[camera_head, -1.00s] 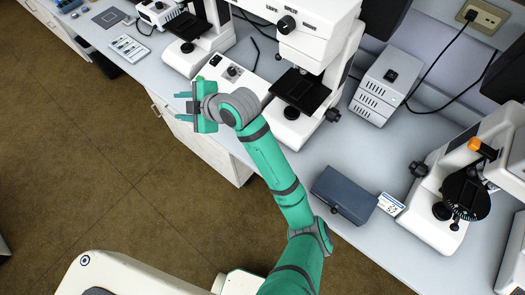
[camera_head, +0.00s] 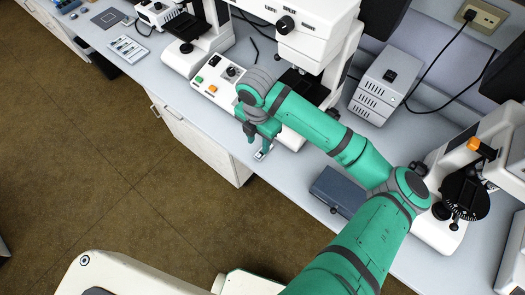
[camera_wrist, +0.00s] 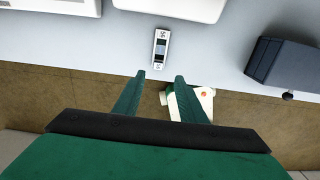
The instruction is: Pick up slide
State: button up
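A small slide (camera_head: 264,151), pale with dark patches, lies flat on the bench top near its front edge. In the wrist view the slide (camera_wrist: 160,50) lies just beyond my fingertips, lined up with the gap between them. My gripper (camera_wrist: 160,77) is open and empty, its two green fingers apart. In the head view my gripper (camera_head: 259,141) points down at the bench close to the slide. The fingers are partly hidden there, and the height left above the slide is hard to tell.
A dark blue-grey box (camera_head: 335,189) sits on the bench to the right of the slide. A white microscope (camera_head: 305,45) stands behind, with a control panel (camera_head: 217,85) to the left. A grey power unit (camera_head: 384,85) is behind the arm. The bench around the slide is clear.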

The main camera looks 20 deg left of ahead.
aim_at(257, 156)
jog(key=shift+a+f, duration=0.2)
jog(key=shift+f, duration=3.9)
jog(key=shift+s, duration=0.15)
grip_shut()
